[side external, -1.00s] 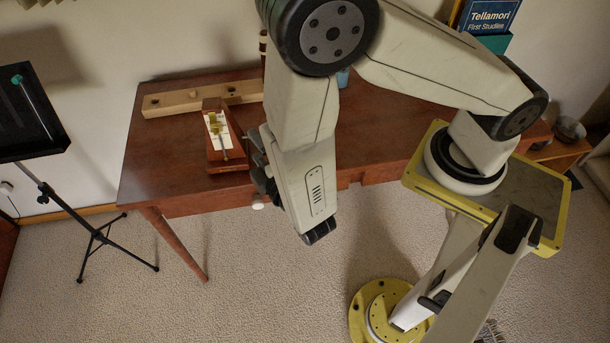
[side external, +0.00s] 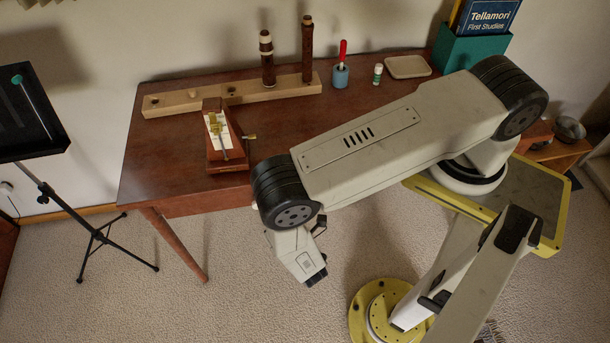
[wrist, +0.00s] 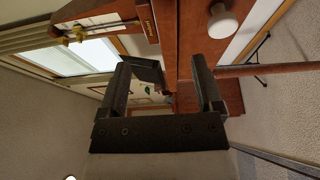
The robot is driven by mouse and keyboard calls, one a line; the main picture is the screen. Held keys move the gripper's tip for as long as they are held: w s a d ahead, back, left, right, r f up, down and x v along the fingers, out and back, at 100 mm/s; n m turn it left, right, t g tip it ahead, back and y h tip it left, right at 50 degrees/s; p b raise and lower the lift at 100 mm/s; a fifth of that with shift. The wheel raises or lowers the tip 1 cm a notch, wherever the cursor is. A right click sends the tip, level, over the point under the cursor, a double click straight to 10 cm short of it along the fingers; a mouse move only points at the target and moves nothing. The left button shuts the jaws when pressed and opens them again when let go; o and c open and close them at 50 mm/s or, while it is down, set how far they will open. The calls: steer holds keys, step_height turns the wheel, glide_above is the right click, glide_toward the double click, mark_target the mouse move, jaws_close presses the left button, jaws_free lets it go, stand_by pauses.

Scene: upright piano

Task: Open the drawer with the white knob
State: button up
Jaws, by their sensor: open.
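The white knob (wrist: 222,22) shows at the top of the wrist view on a reddish-brown wooden drawer front, right of and above the gap between my fingers. My gripper (wrist: 168,75) is open and empty, its two black fingers spread apart and not touching the knob. In the side external view my arm's round joint covers most or all of the knob and the nearby part of the desk (side external: 165,165) front edge. My fingers are mostly hidden there behind my wrist. I cannot see an open gap at the drawer.
A brown metronome (side external: 222,140) stands near the desk's front edge. Behind it, a wooden rack (side external: 200,100) holds two dark woodwind pieces. A blue cup (side external: 340,77), a small tube (side external: 377,74) and a pale dish (side external: 408,67) stand farther right. A music stand (side external: 75,220) is at left.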

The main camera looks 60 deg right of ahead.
step_height(320, 180, down, 8)
steer(key=shift+r, duration=0.25)
steer(key=shift+w, duration=0.15)
steer(key=shift+x, duration=3.8)
jaws_close()
